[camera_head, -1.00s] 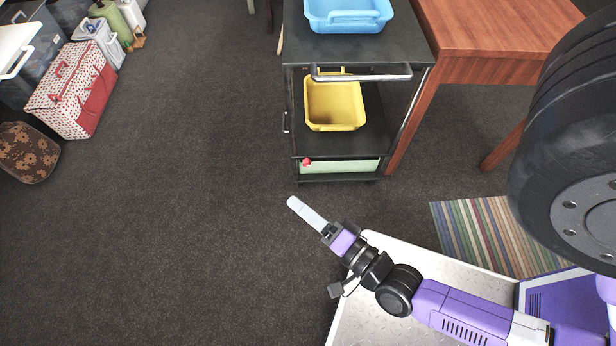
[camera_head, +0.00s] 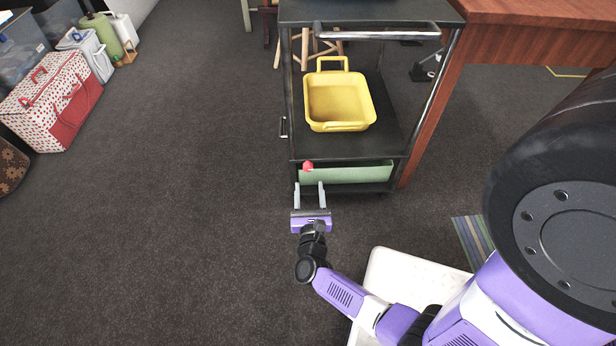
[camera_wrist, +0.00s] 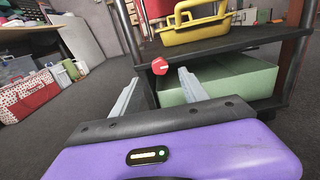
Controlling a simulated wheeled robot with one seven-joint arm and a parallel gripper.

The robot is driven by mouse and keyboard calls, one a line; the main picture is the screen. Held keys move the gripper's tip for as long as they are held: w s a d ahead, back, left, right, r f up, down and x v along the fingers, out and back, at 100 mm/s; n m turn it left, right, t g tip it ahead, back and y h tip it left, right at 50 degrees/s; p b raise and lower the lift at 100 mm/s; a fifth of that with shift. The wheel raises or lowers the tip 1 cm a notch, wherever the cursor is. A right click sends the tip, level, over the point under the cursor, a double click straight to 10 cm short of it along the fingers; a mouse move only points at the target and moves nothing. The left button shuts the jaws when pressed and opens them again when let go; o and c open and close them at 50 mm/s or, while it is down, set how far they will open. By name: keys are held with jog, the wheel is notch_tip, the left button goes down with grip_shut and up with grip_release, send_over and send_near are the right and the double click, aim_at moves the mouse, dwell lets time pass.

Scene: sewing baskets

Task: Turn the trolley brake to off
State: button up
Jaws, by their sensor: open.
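The trolley (camera_head: 392,27) is a black three-level cart in front of me. The brake shows as a small red knob (camera_head: 308,166) at the front left of its lower part, just under the middle shelf edge; it also shows in the wrist view as a red round knob (camera_wrist: 160,67) with a pale mark on its face. My gripper (camera_head: 309,190) is open and empty, its two pale fingers pointing at the trolley, just in front of and below the knob. In the wrist view my gripper (camera_wrist: 158,92) has the knob between and beyond its fingertips, apart from both. I cannot tell the brake's setting.
A yellow basket (camera_head: 338,122) sits on the middle shelf and a green box (camera_head: 345,175) on the bottom one. A wooden table (camera_head: 520,12) stands at the right. A red and white dotted box (camera_head: 45,105) is at the left. The floor (camera_head: 190,190) left of the trolley is clear.

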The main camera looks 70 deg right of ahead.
aim_at(308, 169)
jog(key=b+x, duration=0.1)
jog(key=x, duration=0.6)
jog(key=shift+d, duration=0.15)
grip_shut()
